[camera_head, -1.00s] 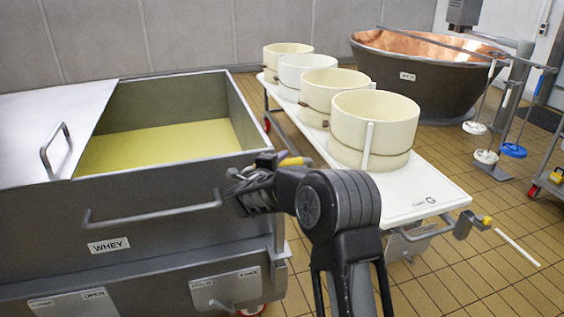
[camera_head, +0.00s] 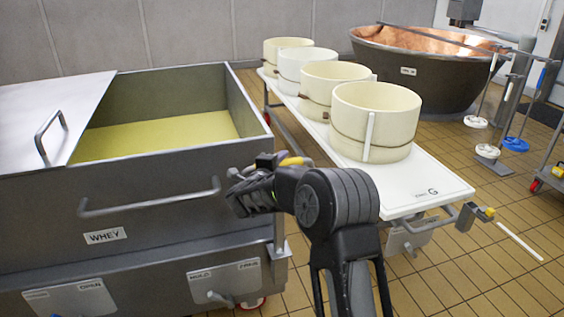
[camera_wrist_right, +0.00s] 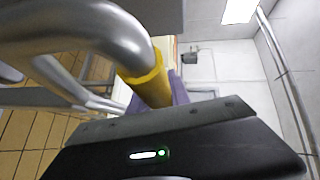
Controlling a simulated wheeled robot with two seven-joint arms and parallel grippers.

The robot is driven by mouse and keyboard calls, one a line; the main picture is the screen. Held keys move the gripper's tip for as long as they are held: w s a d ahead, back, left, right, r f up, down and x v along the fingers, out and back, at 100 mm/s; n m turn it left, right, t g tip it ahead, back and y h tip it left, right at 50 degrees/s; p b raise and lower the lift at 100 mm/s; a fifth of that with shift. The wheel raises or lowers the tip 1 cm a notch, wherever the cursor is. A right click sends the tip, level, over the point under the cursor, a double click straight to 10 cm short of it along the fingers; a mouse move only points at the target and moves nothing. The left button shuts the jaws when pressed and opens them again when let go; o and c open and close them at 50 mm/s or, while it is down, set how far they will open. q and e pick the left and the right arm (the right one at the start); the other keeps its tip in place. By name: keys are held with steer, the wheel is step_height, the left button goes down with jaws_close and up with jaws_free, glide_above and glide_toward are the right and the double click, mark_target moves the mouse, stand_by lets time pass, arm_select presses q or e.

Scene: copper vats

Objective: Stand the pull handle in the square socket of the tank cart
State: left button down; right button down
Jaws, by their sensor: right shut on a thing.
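The pull handle shows in the right wrist view as a bent grey metal tube (camera_wrist_right: 110,32) with a yellow collar (camera_wrist_right: 143,72). My right gripper (camera_head: 250,192) is shut on it; the fingertips are mostly hidden. In the head view a small yellow piece (camera_head: 291,161) shows at this gripper, and the rest of the handle is hard to make out. The gripper is in front of the right end of the grey tank cart (camera_head: 190,238), labelled WHEY, which holds yellow liquid. I cannot make out its square socket. My left gripper is not in view.
A white-topped table (camera_head: 430,183) with several cream round moulds (camera_head: 375,110) stands right of the tank. A grey bracket with a yellow tip (camera_head: 470,214) juts from its near right corner. A copper vat (camera_head: 430,75) stands behind.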

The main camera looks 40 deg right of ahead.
stand_by(0.3)
steer(key=c, duration=1.2)
jaws_free()
steer(key=shift+o, duration=0.4)
steer(key=shift+s+f, duration=0.1)
steer(key=shift+f, duration=0.2)
steer(key=v, duration=0.8)
steer(key=shift+r, duration=0.2)
